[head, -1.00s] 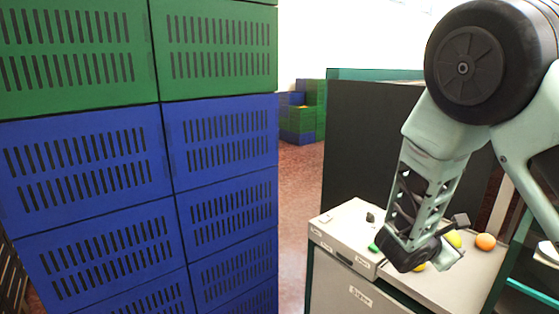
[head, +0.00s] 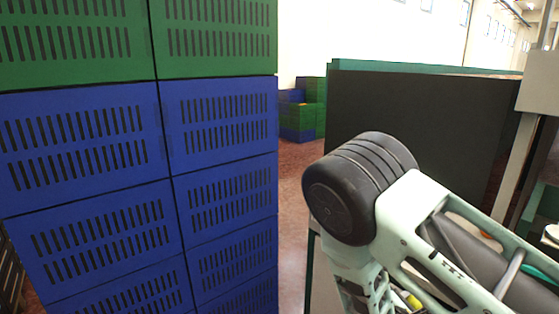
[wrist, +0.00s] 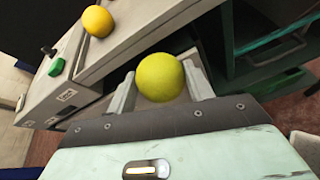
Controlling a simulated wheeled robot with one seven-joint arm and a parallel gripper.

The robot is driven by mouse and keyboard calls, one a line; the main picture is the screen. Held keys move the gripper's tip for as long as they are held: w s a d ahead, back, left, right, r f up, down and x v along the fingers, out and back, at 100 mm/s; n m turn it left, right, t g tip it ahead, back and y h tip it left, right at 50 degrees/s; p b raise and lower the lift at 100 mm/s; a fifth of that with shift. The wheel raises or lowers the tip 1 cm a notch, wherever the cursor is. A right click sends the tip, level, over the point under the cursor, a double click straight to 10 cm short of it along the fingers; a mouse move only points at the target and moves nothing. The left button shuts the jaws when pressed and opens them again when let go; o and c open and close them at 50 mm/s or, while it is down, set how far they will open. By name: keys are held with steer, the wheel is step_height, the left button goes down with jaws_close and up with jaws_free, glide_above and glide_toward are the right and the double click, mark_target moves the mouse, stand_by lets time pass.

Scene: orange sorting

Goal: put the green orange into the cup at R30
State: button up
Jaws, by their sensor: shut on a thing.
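The green orange (wrist: 160,78), yellowish green and round, is between the two pale fingers of my gripper (wrist: 159,70) in the wrist view. My gripper is shut on it and holds it clear of the grey bench. In the head view my forearm hides the gripper and most of the bench. No cup and no R30 label can be made out in either view.
A yellow-orange fruit (wrist: 97,21) lies on the grey bench (wrist: 128,48), near a green switch (wrist: 56,67). A dark open shelf unit (wrist: 262,52) is at the right. Stacked blue crates (head: 80,140) fill the head view's left, beside a black panel (head: 430,120).

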step_height(320, 180, down, 5)
steer(key=b, duration=0.3)
